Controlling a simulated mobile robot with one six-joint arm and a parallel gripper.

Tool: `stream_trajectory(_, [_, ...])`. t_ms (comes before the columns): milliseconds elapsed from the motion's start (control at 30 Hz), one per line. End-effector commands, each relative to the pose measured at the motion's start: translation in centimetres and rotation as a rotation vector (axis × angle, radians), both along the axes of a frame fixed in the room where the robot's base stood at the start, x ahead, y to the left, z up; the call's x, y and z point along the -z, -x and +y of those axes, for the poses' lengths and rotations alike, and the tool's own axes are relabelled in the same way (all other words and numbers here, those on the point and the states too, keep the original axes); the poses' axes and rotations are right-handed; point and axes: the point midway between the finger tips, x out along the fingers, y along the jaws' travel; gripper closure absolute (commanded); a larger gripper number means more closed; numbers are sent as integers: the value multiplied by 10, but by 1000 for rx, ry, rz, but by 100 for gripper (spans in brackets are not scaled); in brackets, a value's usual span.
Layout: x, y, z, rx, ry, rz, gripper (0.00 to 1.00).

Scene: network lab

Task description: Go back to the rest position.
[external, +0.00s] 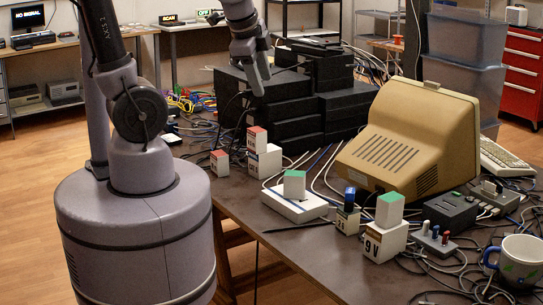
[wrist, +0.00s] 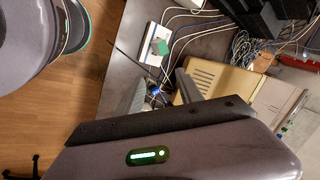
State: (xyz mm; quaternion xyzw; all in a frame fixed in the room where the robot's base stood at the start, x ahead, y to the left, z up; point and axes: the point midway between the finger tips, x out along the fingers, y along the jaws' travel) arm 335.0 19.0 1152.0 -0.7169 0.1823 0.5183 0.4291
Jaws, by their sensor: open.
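My gripper (external: 254,78) hangs fingers-down in the external view, above the table and in front of the stacked black boxes (external: 285,105). In the wrist view its two fingers (wrist: 160,90) stand apart with nothing held between them; cables and a small blue-topped block (wrist: 154,89) show on the table far beyond. The arm is raised and reaches out over the table from my round base.
The table (external: 240,190) carries a white plate with a green-topped block (external: 294,185), red-topped blocks (external: 258,141), a 9V block (external: 387,228), a beige monitor (external: 410,130), a mug (external: 518,262) and loose cables. Open floor (external: 35,170) lies left of the table.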

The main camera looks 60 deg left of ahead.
Motion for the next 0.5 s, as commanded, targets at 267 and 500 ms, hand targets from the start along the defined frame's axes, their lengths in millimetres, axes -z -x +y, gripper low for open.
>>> stream_trajectory(267, [-14,79,23,-459,255,-194,57])
stream_trajectory(500, [-13,79,23,-466,259,-196,57])
